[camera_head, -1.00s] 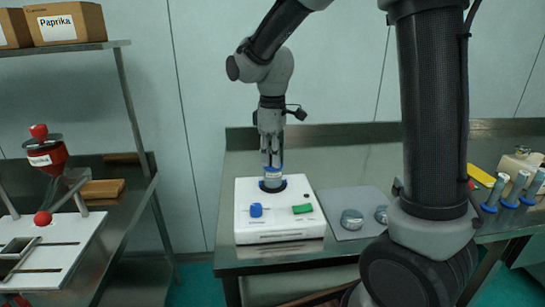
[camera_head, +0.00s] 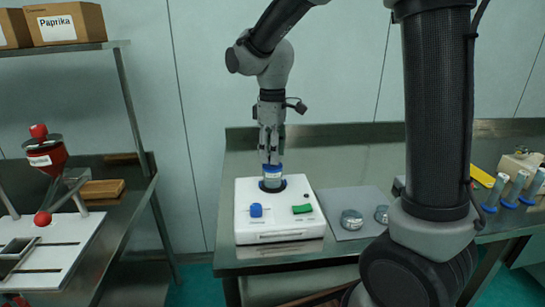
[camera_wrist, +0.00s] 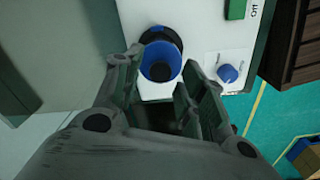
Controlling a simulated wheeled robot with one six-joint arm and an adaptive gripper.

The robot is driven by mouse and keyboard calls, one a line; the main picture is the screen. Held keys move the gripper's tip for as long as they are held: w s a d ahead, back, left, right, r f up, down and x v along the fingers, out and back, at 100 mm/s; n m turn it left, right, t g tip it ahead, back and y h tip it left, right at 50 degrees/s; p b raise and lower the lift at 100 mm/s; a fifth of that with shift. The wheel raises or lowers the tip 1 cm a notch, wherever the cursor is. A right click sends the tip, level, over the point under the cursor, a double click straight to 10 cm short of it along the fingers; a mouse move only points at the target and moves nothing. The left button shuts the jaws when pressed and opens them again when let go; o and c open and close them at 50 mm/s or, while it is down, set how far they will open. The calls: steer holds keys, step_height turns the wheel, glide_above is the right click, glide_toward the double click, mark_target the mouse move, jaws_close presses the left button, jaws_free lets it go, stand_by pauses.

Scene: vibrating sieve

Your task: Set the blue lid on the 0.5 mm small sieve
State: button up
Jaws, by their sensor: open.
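A blue round piece, which looks like the blue lid (camera_head: 272,169), sits on top of a short grey cylinder (camera_head: 272,182) in the dark round seat of the white sieve machine (camera_head: 250,225). The cylinder's mesh label is too small to read. My gripper (camera_head: 271,157) is open just above the blue piece, fingers pointing down. In the wrist view its fingers (camera_wrist: 160,78) are spread and hold nothing.
Two small round metal-looking pieces (camera_head: 351,220) (camera_head: 382,214) lie on a grey mat (camera_head: 345,200) right of the machine. The machine has a blue knob (camera_head: 256,210) and a green switch (camera_head: 302,209). Blue-based tubes (camera_head: 514,188) stand at far right.

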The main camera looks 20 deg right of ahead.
step_height(320, 180, up, 10)
steer(key=s+d+f+m+t, duration=0.1)
steer(key=s+d+m, duration=0.4)
steer(key=s, duration=0.6)
steer(key=s+d+f+m+t, duration=0.1)
steer(key=s+d+m+t, duration=0.2)
steer(key=s+d+m, duration=0.3)
steer(key=s+d, duration=0.4)
steer(key=s, duration=0.1)
steer(key=shift+f, duration=0.2)
steer(key=shift+o, duration=0.3)
stand_by(0.7)
